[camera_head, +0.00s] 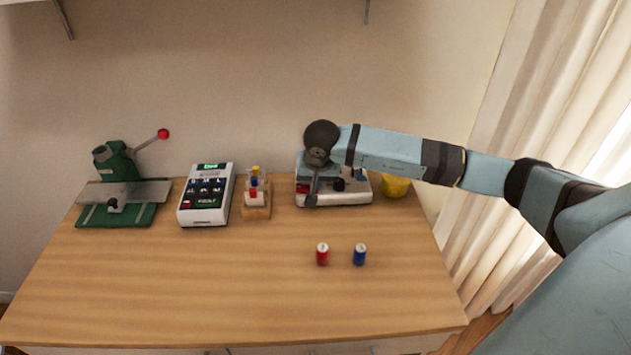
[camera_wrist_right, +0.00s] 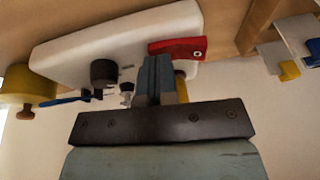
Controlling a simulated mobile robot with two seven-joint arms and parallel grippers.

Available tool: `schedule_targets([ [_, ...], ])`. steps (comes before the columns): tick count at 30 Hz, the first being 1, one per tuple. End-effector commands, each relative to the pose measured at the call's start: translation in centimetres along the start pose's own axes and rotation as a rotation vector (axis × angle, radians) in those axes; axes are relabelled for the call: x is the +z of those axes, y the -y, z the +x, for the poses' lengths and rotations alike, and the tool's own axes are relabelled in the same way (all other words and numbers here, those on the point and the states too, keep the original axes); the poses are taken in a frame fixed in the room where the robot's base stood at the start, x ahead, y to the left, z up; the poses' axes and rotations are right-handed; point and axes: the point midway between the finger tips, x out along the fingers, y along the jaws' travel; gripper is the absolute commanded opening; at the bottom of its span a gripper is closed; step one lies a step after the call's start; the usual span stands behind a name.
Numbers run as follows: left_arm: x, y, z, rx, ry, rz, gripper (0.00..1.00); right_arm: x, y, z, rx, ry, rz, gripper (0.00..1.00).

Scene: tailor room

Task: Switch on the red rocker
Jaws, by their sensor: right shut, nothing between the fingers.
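The red rocker (camera_wrist_right: 180,46) sits on a white box-shaped device (camera_wrist_right: 75,55) that also carries dark knobs. It has a pale round mark near one end. In the head view the rocker (camera_head: 302,188) shows at the device's left end, partly hidden by my gripper. The device (camera_head: 345,198) stands at the back of the table. My right gripper (camera_wrist_right: 155,66) is shut and empty, its fingertips at the rocker's edge in the wrist view. I cannot tell whether they touch it. In the head view the gripper (camera_head: 311,200) points down over the device's left part. My left gripper is not in view.
A yellow cup-like container (camera_head: 394,186) stands right of the device. A wooden rack (camera_head: 257,208) with coloured items, a keypad machine (camera_head: 206,196) and a green press (camera_head: 121,190) stand left. Red (camera_head: 322,254) and blue (camera_head: 360,255) spools stand in front.

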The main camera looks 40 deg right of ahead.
Motion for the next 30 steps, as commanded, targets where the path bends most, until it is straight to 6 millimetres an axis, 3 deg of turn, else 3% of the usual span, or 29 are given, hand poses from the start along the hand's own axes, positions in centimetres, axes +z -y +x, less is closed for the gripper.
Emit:
schedule_targets([
  [9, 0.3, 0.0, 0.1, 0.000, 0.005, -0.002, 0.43, -0.1, 1.3, -0.4, 0.000, 0.000, 0.000, 0.00],
  [20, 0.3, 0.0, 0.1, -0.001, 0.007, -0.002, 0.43, -0.1, 1.4, -0.6, 0.001, 0.000, 0.000, 0.00],
  [25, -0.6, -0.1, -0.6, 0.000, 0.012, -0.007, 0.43, -0.3, 1.4, -2.8, -0.001, -0.002, -0.001, 0.00],
  [30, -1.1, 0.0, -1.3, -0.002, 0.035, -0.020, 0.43, -0.4, 1.4, -6.8, 0.000, -0.002, -0.002, 0.00],
])
